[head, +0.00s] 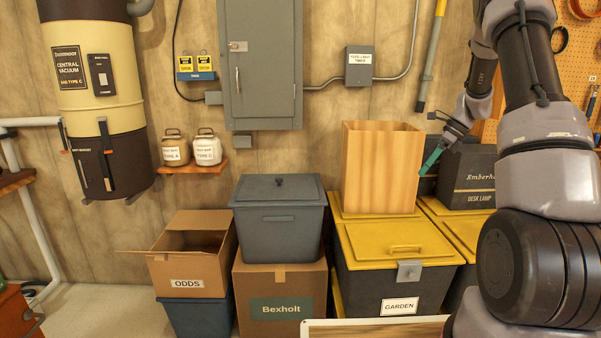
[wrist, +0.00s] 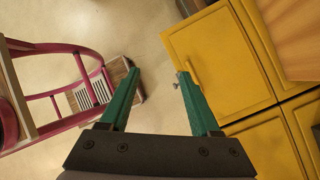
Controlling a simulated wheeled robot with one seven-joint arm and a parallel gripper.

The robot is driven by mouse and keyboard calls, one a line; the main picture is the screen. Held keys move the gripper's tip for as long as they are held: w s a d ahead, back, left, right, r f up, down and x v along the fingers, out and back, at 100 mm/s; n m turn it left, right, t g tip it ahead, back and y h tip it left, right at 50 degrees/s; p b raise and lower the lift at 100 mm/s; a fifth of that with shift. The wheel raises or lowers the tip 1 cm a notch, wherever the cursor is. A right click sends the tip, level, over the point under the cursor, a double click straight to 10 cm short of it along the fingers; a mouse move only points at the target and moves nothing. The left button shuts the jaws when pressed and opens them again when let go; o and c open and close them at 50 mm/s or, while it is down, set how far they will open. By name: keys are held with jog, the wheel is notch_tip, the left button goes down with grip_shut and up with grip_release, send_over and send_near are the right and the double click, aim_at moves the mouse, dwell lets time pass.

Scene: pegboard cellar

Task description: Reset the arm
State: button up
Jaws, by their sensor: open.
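My arm (head: 548,175) rises along the right side of the head view and bends away toward the back wall. My gripper (head: 431,162) is at its far end, with teal fingers pointing down and left, just right of the upright wooden box in the picture. In the wrist view my gripper (wrist: 158,76) has its two teal fingers spread apart, with nothing between them but bare floor. It is open and empty.
The tall wooden box (head: 382,168) stands on a yellow-lidded GARDEN bin (head: 398,262). A dark desk lamp box (head: 468,180) is at the right. A grey bin (head: 279,222) sits on the Bexholt box (head: 280,290). The wrist view shows a pink-framed piece of furniture (wrist: 60,48).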

jog(key=s+a+r+n+t+h, duration=0.1)
jog(key=s+a+r+n, duration=0.4)
jog(key=s+r, duration=0.3)
jog(key=s+a+r+n+t+h, duration=0.1)
jog(key=s+a+r+n+t, duration=0.1)
jog(key=s+a+r+n, duration=0.6)
jog(key=s+r+n+t+h, duration=0.1)
jog(key=s+r+n, duration=0.1)
jog(key=s, duration=0.5)
jog(key=s+a+r+n+t+h, duration=0.1)
jog(key=s+r+n+t, duration=0.1)
jog(key=s+n, duration=0.3)
jog(key=s+r, duration=0.1)
jog(key=s, duration=0.1)
jog(key=shift+s+r+t, duration=0.2)
jog(key=shift+s+t, duration=0.1)
jog(key=shift+s, duration=0.05)
jog(key=shift+a, duration=0.1)
